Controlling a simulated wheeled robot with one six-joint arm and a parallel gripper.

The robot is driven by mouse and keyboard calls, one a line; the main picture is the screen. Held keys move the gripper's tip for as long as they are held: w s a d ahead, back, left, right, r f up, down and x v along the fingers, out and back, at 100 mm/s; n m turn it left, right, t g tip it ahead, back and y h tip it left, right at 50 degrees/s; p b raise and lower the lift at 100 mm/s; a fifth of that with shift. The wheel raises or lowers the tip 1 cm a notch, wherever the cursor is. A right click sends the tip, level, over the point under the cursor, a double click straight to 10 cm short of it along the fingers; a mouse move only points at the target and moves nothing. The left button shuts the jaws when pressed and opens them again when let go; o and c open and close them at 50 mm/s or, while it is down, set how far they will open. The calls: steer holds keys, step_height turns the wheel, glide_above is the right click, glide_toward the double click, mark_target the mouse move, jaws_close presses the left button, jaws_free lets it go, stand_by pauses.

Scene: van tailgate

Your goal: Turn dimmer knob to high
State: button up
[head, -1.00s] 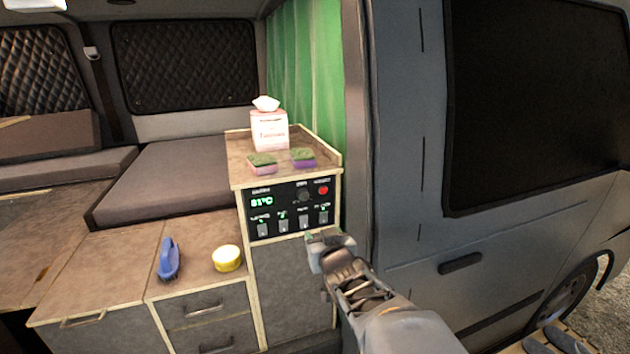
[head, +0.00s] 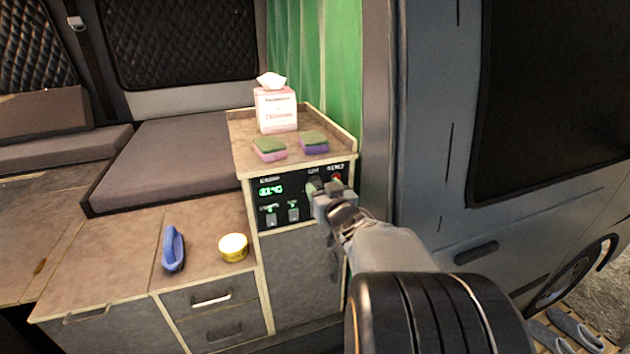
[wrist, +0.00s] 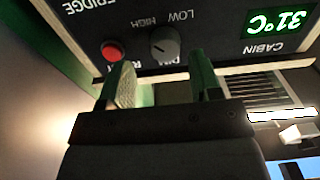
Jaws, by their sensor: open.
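The dimmer knob (wrist: 165,43) is a dark round knob on the black control panel (wrist: 210,50), seen upside down in the wrist view. LOW and HIGH labels are printed beside it, and a pale pointer mark shows on its face. My gripper (wrist: 165,82) is open, with its green-padded fingers pointing at the panel, one to each side of the knob's line. Nothing is between the fingers, and the knob appears just beyond their tips. In the head view my gripper (head: 318,190) is at the panel's upper right and hides most of the knob.
A red button (wrist: 112,50) sits close beside the knob. The lit display (head: 271,190) reads 31°C, with switches (head: 293,215) below. Two sponges (head: 269,150) and a tissue box (head: 276,110) stand on the cabinet top. A blue brush (head: 173,250) and yellow tin (head: 233,248) lie left.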

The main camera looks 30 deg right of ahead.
mark_target(315, 183)
steer(key=shift+x, duration=1.05)
steer(key=shift+w+a, duration=0.1)
steer(key=shift+a, duration=0.05)
